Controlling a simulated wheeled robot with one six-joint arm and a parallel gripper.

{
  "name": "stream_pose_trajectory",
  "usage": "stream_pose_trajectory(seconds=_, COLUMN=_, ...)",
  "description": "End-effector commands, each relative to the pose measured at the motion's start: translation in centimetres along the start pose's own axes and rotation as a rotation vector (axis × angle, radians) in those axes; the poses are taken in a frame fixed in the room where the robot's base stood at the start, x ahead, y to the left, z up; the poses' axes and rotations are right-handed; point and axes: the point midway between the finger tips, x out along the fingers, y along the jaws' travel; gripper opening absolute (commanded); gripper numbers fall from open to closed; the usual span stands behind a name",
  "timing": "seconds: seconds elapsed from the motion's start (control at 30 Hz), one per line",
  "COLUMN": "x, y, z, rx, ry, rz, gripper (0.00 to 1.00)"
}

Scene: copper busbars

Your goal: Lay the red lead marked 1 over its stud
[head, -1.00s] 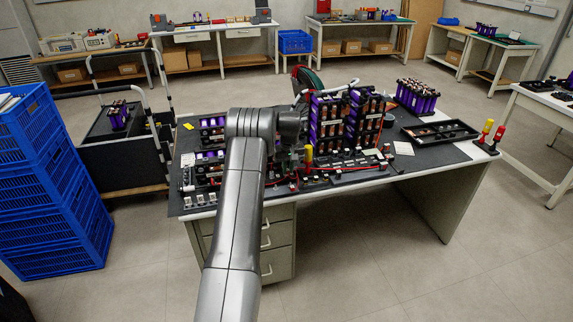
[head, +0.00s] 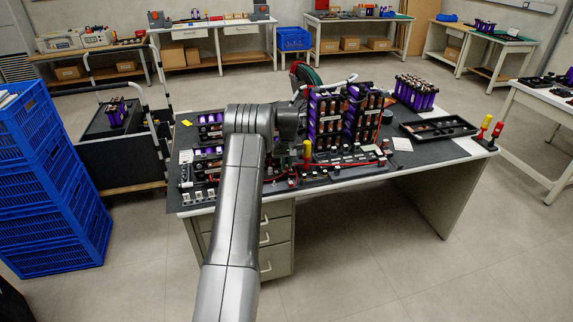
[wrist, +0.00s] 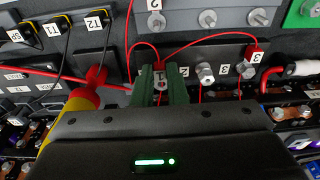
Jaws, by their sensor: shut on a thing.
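In the wrist view, my gripper (wrist: 160,90) has its two green fingers closed on the end of the red lead marked 1 (wrist: 159,73). The lead's small metal end and its label show between the fingertips, and its thin red wire arcs up and away. The fingers are at a dark terminal strip (wrist: 180,55). A silver stud (wrist: 205,72) with a label 3 beside it stands just right of the fingers. The stud for 1 cannot be made out; the fingers and lead end cover that spot. In the head view, my arm hides most of the gripper.
A red lead marked 3 (wrist: 255,55) lies right of the fingers. A yellow and red handle (wrist: 78,110) stands close on the left. Black leads marked T1 and T2 (wrist: 97,20) are behind it. Purple cell racks (head: 327,115) stand tall on the bench, right of my arm.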

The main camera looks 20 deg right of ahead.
Motion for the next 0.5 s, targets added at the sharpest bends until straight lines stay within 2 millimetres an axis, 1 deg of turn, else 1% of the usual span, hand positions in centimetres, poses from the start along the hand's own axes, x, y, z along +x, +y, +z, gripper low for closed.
stream_pose_trajectory(seconds=0.17, x=0.3, y=0.0, z=0.1, rx=0.000, ry=0.000, rz=0.000, gripper=0.00)
stream_pose_trajectory(seconds=0.4, x=1.7, y=0.0, z=0.2, rx=0.000, ry=0.000, rz=0.000, gripper=0.00)
stream_pose_trajectory(seconds=0.5, x=2.0, y=0.0, z=0.2, rx=0.000, ry=0.001, rz=0.000, gripper=0.00)
